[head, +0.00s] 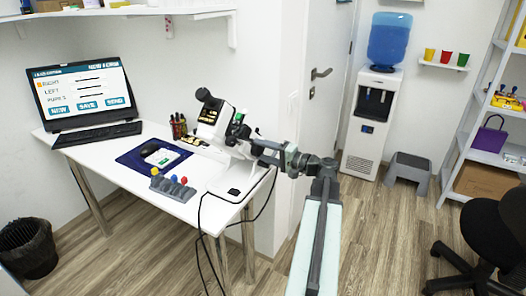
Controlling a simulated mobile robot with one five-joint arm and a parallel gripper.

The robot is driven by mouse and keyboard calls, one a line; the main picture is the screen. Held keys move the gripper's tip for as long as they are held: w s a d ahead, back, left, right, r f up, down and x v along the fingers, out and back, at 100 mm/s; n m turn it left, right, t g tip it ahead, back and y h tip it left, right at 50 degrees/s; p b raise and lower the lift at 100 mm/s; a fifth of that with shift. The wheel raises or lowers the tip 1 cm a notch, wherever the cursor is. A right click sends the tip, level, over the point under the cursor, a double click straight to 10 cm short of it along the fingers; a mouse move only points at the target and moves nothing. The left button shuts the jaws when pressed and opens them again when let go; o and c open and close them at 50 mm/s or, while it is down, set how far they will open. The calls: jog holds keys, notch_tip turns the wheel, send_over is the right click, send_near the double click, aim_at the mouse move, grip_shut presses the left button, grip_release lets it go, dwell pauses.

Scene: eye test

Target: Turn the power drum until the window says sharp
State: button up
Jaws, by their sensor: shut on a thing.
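The white and black eye-test instrument (211,131) stands near the right end of the white desk, with its dark eyepiece at the upper left. My gripper (257,141) reaches in from the right and is shut at the instrument's right side, where the power drum seems to be. The drum is mostly hidden by the jaws and too small to make out. A small green patch (238,118) shows high on the instrument; I cannot tell whether it is the window, and no word on it can be read.
Cables hang at the desk's front right. A water cooler (374,120) and stool (408,172) stand behind.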

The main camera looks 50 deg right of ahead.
jog(key=shift+m, duration=0.4)
jog(key=o, duration=1.4)
jog(key=shift+c, duration=0.2)
jog(key=shift+s, duration=0.15)
